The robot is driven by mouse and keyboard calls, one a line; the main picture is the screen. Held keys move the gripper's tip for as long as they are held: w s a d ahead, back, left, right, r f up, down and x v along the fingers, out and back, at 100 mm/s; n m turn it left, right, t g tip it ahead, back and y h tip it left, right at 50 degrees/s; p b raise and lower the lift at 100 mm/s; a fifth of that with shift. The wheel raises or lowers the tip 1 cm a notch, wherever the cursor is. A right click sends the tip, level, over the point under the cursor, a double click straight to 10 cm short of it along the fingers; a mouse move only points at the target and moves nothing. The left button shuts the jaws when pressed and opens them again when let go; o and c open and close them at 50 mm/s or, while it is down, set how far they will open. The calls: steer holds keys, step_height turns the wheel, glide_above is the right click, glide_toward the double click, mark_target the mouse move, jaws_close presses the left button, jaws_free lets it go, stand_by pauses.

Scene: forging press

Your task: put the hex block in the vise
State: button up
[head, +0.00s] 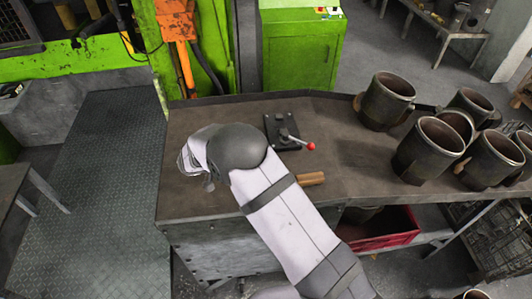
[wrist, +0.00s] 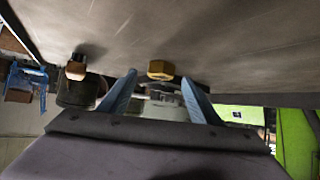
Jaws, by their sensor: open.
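The hex block (wrist: 160,69) is brass-coloured and sits on the dark bench top in the wrist view, which shows the bench upside down. My gripper (wrist: 159,79) is open, with its two blue fingers pointing toward the block. The block appears between the fingertips and slightly beyond them, not held. The vise (head: 283,131) is a small dark fixture with a red-knobbed lever, on the bench right of my gripper (head: 186,160). Its jaws are too small to read.
Several dark metal cylinders (head: 430,148) crowd the right part of the bench. A brown wooden piece (head: 311,179) lies beside my arm, nearer than the vise. A red crate (head: 385,239) is below the bench. The bench's left front area (head: 195,205) is clear.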

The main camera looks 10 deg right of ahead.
steer(key=shift+p+x, duration=0.35)
steer(key=shift+x, duration=0.9)
jaws_close()
steer(key=shift+r, duration=0.15)
step_height(320, 180, up, 10)
steer(key=b, duration=0.4)
steer(key=w+d+r+m+g+h+b, duration=0.1)
steer(key=w+d+m+g+b, duration=0.15)
steer(key=d, duration=1.25)
steer(key=w+a+r+n+t+y, duration=0.1)
steer(key=w+a+n+t+y, duration=0.3)
steer(key=w+a+n+t, duration=0.2)
steer(key=w+a+n, duration=0.1)
steer(key=w+n, duration=0.1)
steer(key=w, duration=0.1)
steer(key=shift+w+r+y, duration=0.2)
steer(key=shift+w+y, duration=0.1)
steer(key=shift+y, duration=0.1)
